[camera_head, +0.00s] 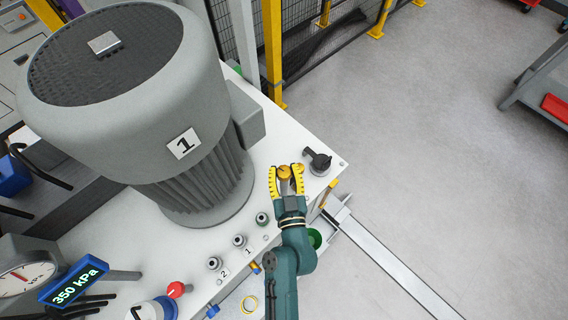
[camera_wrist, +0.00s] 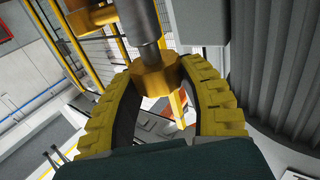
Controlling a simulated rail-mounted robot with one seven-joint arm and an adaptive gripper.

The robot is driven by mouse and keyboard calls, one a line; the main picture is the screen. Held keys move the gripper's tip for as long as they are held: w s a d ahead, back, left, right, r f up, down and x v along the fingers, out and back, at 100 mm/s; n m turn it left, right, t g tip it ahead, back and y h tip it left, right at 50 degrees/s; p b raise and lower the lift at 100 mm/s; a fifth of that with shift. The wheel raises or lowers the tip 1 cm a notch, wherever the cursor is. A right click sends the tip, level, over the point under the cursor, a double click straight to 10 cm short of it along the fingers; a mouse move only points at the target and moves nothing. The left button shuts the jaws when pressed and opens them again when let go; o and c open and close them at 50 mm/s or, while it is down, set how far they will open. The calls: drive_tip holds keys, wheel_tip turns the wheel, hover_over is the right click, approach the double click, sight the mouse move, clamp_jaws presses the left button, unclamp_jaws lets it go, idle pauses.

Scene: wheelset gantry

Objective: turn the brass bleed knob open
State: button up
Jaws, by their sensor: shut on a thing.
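The brass bleed knob (camera_head: 284,172) stands on the white bench top, to the right of the grey motor in the head view. It also shows in the wrist view (camera_wrist: 156,77), at the end of a grey metal stem (camera_wrist: 139,22). My gripper (camera_head: 285,173) has its two yellow ribbed fingers curved around the knob, one on each side. In the wrist view the fingertips (camera_wrist: 158,70) press on both sides of the knob, so the gripper is shut on it. The knob's full outline is partly covered by the fingers.
A black lever valve (camera_head: 318,162) stands just right of the gripper. The large grey motor (camera_head: 130,90) marked 1 rises close on the left. Several small fittings line the front edge by a gauge (camera_head: 22,280) and a 350 kPa display (camera_head: 74,281). Open floor (camera_head: 430,150) lies right.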

drive_tip(key=shift+h+p, duration=0.3)
drive_tip(key=o, duration=1.2)
drive_tip(key=s+d, duration=0.1)
drive_tip(key=s, duration=1.1)
drive_tip(key=shift+d, duration=0.2)
